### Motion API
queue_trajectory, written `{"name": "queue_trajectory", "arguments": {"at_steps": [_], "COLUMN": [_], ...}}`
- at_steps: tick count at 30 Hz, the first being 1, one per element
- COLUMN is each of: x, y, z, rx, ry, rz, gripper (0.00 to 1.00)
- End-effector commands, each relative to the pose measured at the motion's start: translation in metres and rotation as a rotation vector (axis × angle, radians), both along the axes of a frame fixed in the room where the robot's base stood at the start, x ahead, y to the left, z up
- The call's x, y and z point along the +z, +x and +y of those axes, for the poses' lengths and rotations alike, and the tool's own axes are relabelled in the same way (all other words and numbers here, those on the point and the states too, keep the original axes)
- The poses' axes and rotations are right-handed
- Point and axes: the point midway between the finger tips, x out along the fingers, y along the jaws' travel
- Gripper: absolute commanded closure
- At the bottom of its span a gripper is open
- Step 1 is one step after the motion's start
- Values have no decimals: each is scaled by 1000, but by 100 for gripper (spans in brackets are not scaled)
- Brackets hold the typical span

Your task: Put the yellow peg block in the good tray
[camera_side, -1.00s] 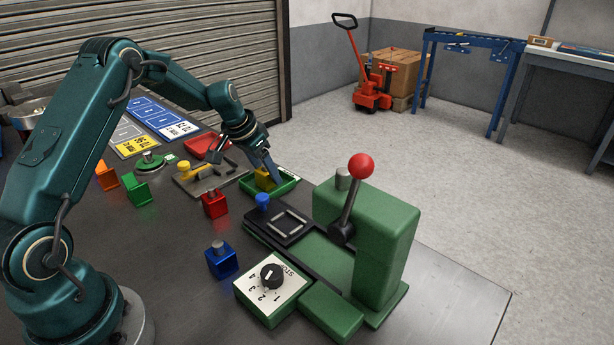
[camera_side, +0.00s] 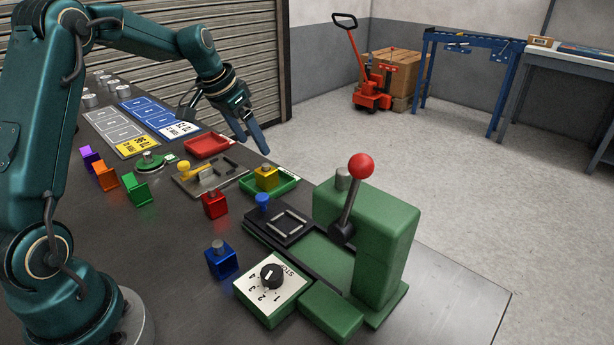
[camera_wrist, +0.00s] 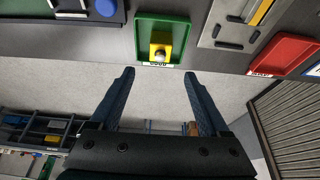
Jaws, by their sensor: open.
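In the wrist view the yellow block (camera_wrist: 159,47) lies inside the green tray (camera_wrist: 176,22), close to the labelled edge; the label is too small to read surely. My gripper (camera_side: 256,147) is open and empty, raised above and behind the tray, apart from the block. In the wrist view its two fingers (camera_wrist: 159,73) are spread, with nothing between them.
A green lever press (camera_side: 370,240) stands to the right. Red (camera_side: 214,204) and blue (camera_side: 221,260) peg blocks are nearer the front.

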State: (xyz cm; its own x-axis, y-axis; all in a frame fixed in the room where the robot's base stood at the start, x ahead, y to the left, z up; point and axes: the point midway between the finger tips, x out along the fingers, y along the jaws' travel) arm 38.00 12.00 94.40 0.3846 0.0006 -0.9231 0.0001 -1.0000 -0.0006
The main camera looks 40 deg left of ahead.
Motion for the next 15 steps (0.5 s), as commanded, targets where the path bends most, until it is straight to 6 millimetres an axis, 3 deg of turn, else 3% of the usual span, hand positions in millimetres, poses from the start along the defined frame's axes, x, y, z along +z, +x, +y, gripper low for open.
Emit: {"name": "queue_trajectory", "arguments": {"at_steps": [3, 9, 11, 15], "x": [16, 30, 36, 55], "y": [-6, -13, -18, -42], "z": [1, -5, -13, -50], "rx": [2, -2, -4, -10], "ry": [0, 1, 3, 9], "rz": [-3, -1, -3, -13], "gripper": [20, 20, 20, 20]}}
